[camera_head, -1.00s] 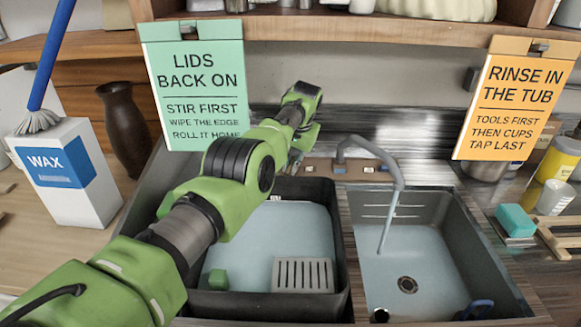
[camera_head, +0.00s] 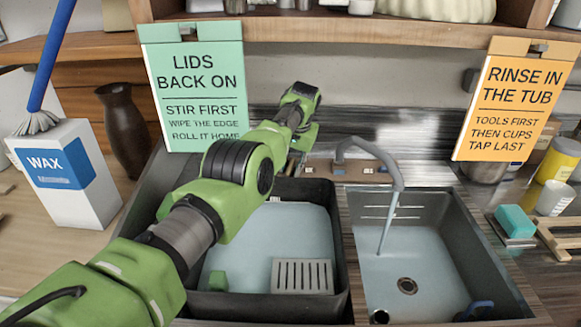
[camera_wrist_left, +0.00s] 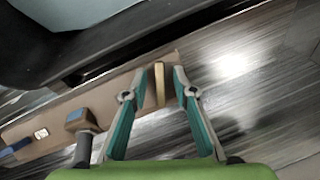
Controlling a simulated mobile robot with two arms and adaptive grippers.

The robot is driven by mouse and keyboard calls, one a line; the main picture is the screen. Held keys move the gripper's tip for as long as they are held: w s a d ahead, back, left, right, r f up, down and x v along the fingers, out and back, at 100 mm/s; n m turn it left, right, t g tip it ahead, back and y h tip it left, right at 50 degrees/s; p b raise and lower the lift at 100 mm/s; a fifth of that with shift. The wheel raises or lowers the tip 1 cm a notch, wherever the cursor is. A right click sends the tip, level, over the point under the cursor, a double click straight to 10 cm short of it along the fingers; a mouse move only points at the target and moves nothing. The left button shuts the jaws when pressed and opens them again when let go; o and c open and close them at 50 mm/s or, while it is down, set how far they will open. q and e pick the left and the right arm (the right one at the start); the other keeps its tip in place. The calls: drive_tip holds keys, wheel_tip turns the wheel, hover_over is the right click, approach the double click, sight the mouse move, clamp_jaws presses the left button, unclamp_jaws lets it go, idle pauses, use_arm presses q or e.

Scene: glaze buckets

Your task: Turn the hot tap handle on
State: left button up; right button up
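My left gripper (camera_wrist_left: 160,75) is open, with its teal fingers on either side of an upright tan handle (camera_wrist_left: 160,84) on the brown tap plate. Contact between the fingers and the handle cannot be told. In the head view the left gripper (camera_head: 298,155) is at the left end of the tap plate (camera_head: 345,171), partly hidden by its own wrist. The grey spout (camera_head: 372,147) arches over the right basin, and a pale blue stream (camera_head: 386,225) falls from it. A blue handle (camera_wrist_left: 14,148) is at the far end of the plate. My right gripper is not seen.
The black tub (camera_head: 342,262) with pale water lies under my left arm, beside the grey right basin (camera_head: 448,262). A green sign (camera_head: 200,85) and an orange sign (camera_head: 515,100) hang from the shelf. A wax box (camera_head: 65,175) and dark vase (camera_head: 124,125) stand left.

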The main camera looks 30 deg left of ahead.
use_arm(q)
drive_tip(key=v, duration=0.7)
drive_tip(key=shift+r, duration=0.2)
drive_tip(key=shift+s+d+f, duration=0.1)
idle(0.4)
